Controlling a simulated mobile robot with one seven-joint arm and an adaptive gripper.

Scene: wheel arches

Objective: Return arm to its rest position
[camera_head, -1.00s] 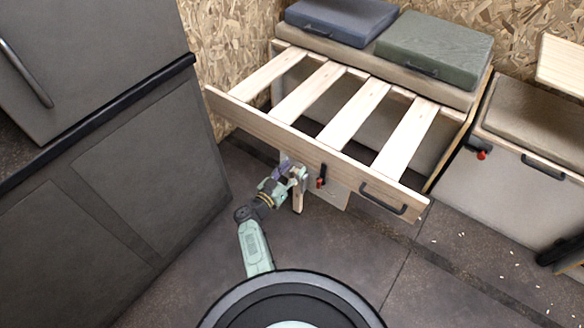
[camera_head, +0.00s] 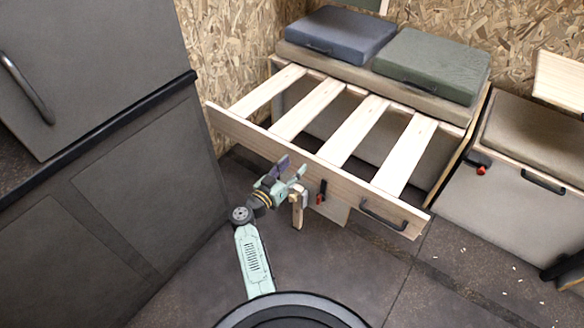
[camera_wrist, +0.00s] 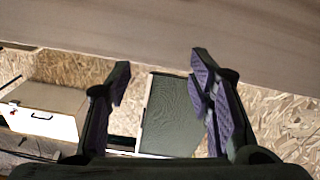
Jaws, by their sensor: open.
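My gripper (camera_head: 291,168) is open with nothing between its fingers, in front of the left half of the pull-out slatted frame's front board (camera_head: 340,184). In the wrist view, its two purple-padded fingers (camera_wrist: 160,72) stand wide apart, with a pale wooden board (camera_wrist: 180,27) across the top. My arm (camera_head: 252,255) reaches up from my base, bent at the elbow. A short wooden leg (camera_head: 297,214) hangs under the board, just below and right of the gripper; I cannot tell whether they touch.
Blue (camera_head: 340,32) and green (camera_head: 432,62) cushions lie on the bench behind the slats. A red-tipped latch (camera_head: 321,193) and a dark handle (camera_head: 384,215) are on the front board. A grey cabinet (camera_head: 130,190) stands at left. The floor (camera_head: 350,265) in front is clear.

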